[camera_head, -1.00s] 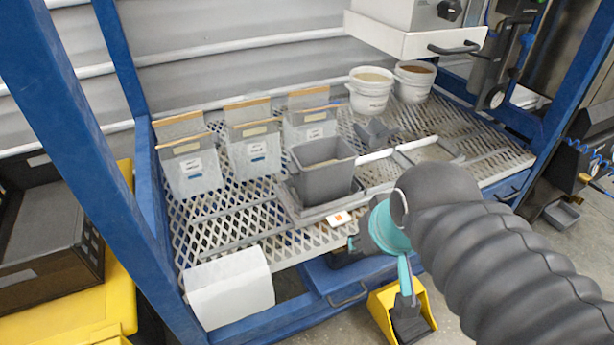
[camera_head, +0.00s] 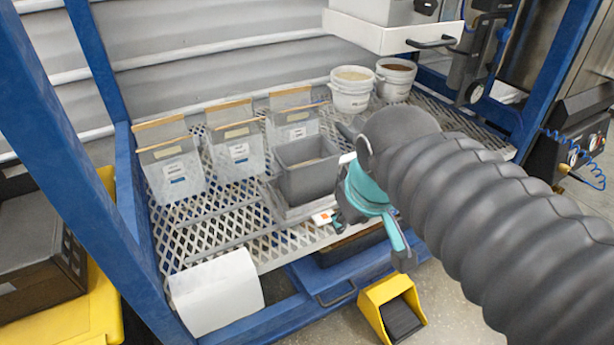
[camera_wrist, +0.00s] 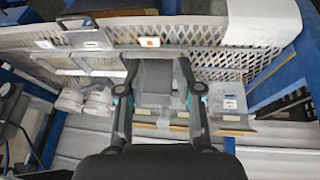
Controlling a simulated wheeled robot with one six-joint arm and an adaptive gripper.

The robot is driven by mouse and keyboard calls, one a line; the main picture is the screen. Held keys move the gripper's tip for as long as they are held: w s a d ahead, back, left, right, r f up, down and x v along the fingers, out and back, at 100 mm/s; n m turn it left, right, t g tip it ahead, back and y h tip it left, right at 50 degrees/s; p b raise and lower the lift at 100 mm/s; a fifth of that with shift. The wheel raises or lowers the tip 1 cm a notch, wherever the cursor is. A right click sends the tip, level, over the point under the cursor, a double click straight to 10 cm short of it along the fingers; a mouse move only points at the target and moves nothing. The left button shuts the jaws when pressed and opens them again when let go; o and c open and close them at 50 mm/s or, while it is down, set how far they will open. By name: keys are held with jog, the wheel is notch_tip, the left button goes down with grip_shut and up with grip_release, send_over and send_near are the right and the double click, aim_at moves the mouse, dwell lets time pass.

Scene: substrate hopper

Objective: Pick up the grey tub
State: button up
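The grey tub (camera_head: 306,180) is an open-topped dark grey box, upright on a grey stand on the mesh shelf. It holds some grey material. My gripper (camera_head: 352,202), with teal parts, is just right of the tub in the head view; a gap or contact cannot be told there. In the wrist view, the two fingers of my gripper (camera_wrist: 158,66) are spread apart, and the tub (camera_wrist: 155,78) shows between them. The fingers are not closed on it. My arm hides the shelf's right part in the head view.
Several clear bags with wooden bars (camera_head: 235,148) stand left of the tub. Two white buckets (camera_head: 351,92) stand behind it, below a white drawer unit (camera_head: 395,38). A small orange-marked card (camera_head: 323,217) lies in front. A white sheet (camera_head: 216,292) hangs at the front left.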

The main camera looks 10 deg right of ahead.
jog(key=w+a+n+g+h+b, duration=0.2)
jog(key=w+n+b, duration=0.2)
jog(key=w+n, duration=0.7)
jog(key=w+a+n+g+h+b, duration=0.25)
jog(key=w+n, duration=0.45)
jog(key=w, duration=0.8)
jog(key=b, duration=0.3)
send_near(325, 183)
jog(key=shift+t+y, duration=0.25)
jog(key=shift+y, duration=0.1)
jog(key=shift+d+b+x, duration=0.25)
jog(key=shift+b+x, duration=0.7)
jog(key=shift+x, duration=1.3)
jog(key=shift+s+r, duration=0.15)
jog(key=shift+s, duration=0.1)
jog(key=shift+f+p, duration=0.25)
jog(key=shift+p, duration=0.05)
grip_shut()
